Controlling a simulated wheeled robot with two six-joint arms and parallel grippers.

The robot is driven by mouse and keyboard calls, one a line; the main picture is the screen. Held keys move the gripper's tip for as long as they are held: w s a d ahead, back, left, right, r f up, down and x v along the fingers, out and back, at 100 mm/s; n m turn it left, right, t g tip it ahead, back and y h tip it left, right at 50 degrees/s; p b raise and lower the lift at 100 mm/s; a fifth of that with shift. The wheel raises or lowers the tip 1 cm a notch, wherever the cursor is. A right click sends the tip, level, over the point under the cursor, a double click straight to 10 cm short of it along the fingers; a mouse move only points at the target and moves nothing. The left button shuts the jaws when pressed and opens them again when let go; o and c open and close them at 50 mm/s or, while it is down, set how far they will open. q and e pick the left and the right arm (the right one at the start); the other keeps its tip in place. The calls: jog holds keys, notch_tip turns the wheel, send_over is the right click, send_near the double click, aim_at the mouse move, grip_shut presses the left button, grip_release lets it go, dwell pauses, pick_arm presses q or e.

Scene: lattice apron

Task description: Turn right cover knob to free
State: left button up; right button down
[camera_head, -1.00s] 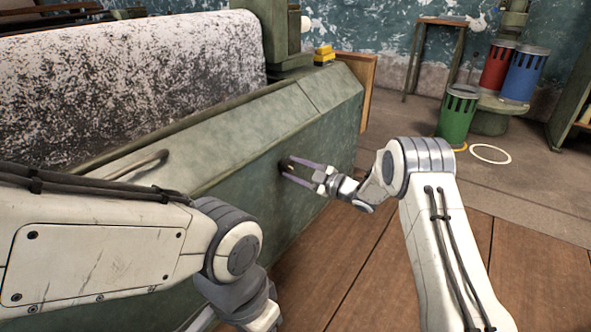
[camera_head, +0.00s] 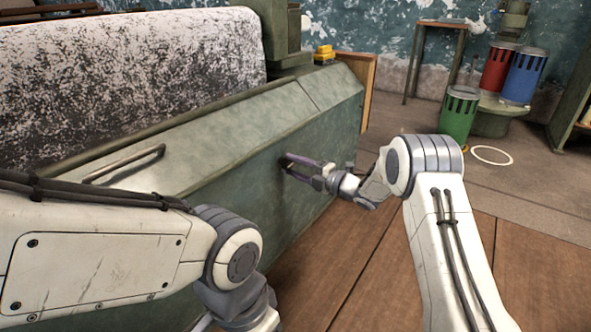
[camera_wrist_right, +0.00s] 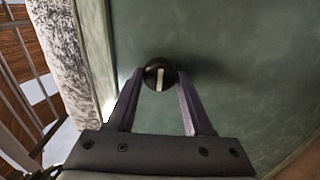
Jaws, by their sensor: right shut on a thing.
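The right cover knob (camera_wrist_right: 160,74) is a small round black knob with a white bar, on the green front panel (camera_wrist_right: 225,70) in the right wrist view. The bar stands nearly upright in that picture. My right gripper (camera_wrist_right: 159,76) is shut on the knob, one finger at each side of it. In the head view my right gripper (camera_head: 286,164) reaches the green front face from the right, and its fingertips hide most of the knob. My left arm comes in at lower left; its gripper is out of the picture.
A bar handle (camera_head: 125,165) is on the sloped green cover (camera_head: 200,133), beside my left arm. A speckled roller (camera_head: 130,75) lies behind. Green (camera_head: 459,112), red (camera_head: 498,67) and blue (camera_head: 524,75) bins stand at right. Wooden floor (camera_head: 340,265) is clear between my arms.

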jog(key=shift+s+a+f+n, duration=0.1)
jog(key=shift+n, duration=0.2)
jog(key=shift+c, duration=1.4)
grip_release()
jog(key=p+v, duration=0.4)
jog(key=v, duration=0.6)
jog(key=shift+s+d+p, duration=0.15)
jog(key=shift+d+p, duration=0.1)
jog(key=shift+p, duration=0.15)
